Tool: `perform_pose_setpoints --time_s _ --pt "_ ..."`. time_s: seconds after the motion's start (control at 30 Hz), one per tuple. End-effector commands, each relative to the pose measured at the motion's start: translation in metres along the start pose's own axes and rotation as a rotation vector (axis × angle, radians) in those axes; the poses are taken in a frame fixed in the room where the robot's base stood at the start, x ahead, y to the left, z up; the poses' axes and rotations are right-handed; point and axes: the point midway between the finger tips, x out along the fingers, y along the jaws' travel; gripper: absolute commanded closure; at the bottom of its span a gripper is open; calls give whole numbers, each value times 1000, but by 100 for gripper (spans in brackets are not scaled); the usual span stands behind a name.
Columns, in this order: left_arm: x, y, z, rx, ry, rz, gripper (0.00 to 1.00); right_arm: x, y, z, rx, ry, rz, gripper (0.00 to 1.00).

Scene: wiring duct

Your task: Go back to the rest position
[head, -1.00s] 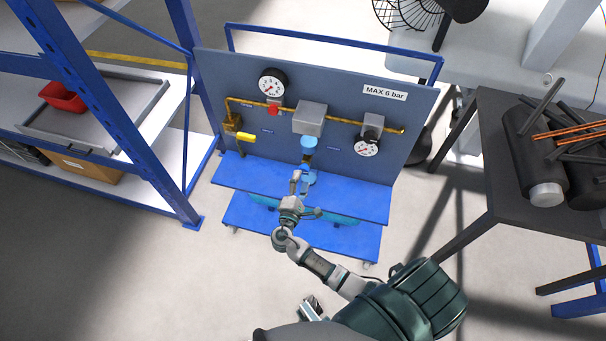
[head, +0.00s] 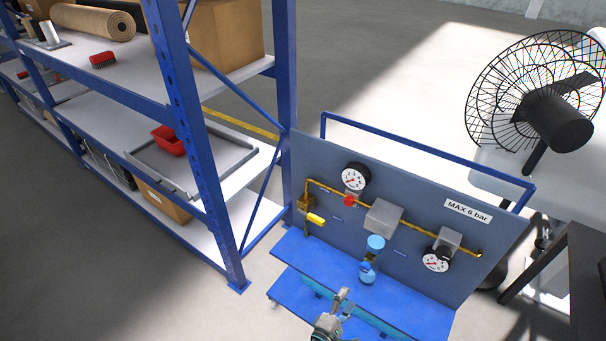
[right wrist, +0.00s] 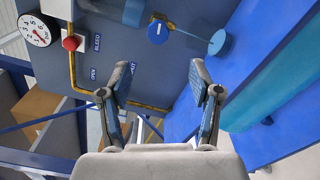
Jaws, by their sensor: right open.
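My right gripper (head: 337,306) shows at the bottom of the head view, in front of the blue cart's lower shelf. In the right wrist view its two fingers (right wrist: 161,90) are apart with nothing between them. The grey-blue gauge panel (head: 410,262) stands upright on the blue cart (head: 313,262). It carries two dial gauges, a red knob (head: 350,201), a yellow-handled valve (head: 316,219) and a blue filter unit (head: 376,244). My left gripper is not in view.
A blue-framed shelf rack (head: 190,130) stands at the left, with a red bin (head: 168,141) in a grey tray and cardboard boxes. A black fan (head: 553,118) and a dark table (head: 588,270) are at the right. Bare floor lies at the lower left.

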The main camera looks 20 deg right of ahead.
Motion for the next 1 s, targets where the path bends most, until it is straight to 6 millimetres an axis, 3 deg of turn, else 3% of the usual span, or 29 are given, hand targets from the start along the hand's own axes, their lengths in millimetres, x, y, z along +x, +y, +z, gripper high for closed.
perform_pose_setpoints --time_s 0.13,0.23,0.37,0.5,0.63,0.7,0.8,1.0 --pt "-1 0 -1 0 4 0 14 0 -8 -1 3 13 -24 36" --pt "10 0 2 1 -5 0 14 -1 -42 -5 21 67 -128 36" --pt "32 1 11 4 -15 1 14 -19 -128 -9 103 177 -412 36" --pt "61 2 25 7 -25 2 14 -71 -233 1 280 237 -818 36" --pt "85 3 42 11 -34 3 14 -133 -303 22 500 192 -1171 36" --pt "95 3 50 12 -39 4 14 -160 -325 33 610 141 -1314 36" --pt "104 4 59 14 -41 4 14 -186 -342 44 735 71 -1450 36" --pt "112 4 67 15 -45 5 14 -204 -353 52 832 8 -1542 36"
